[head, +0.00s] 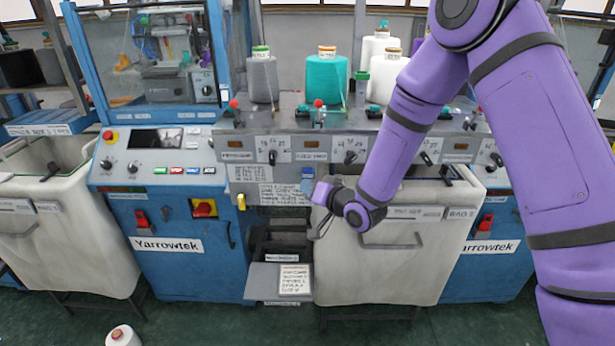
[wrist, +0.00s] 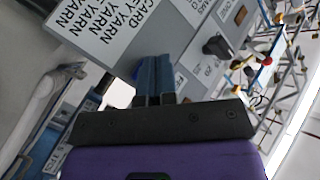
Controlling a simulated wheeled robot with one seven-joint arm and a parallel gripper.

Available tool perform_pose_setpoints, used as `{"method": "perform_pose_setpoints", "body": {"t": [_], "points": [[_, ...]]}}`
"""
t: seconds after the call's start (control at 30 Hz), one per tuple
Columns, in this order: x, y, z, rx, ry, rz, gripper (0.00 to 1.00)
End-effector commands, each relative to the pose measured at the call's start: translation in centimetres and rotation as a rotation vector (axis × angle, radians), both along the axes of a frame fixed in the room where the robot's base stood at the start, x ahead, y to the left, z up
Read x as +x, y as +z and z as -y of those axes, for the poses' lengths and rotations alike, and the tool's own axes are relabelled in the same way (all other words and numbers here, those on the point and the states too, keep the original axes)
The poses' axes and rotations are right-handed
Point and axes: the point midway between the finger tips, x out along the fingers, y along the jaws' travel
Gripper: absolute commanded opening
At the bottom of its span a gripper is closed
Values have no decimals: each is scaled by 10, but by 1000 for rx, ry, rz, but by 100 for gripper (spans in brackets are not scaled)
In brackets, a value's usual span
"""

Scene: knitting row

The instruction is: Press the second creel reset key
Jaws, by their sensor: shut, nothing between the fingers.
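The creel panel (head: 285,143) is a grey strip with dark rotary knobs, the second (head: 350,157) below the teal cone. My gripper (head: 308,184) has blue fingers, held together and empty, near the panel's lower edge beside a printed card. The fingers also show in the wrist view (wrist: 154,80), pointing towards the panel; contact cannot be told.
A grey cone (head: 262,80), a teal cone (head: 326,80) and white cones (head: 388,78) stand above the panel. Cream bins (head: 390,275) stand below and at left. A cone (head: 122,336) lies on the green floor. My arm hides the panel's right part.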

Motion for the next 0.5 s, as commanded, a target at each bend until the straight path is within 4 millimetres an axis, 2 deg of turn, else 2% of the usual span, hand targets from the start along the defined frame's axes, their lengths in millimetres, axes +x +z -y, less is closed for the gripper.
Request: {"method": "perform_pose_setpoints", "body": {"t": [0.3,0.5], "points": [[-28,0,-1,-1,0,-2,0],[-39,0,-1,0,0,-2,0]]}}
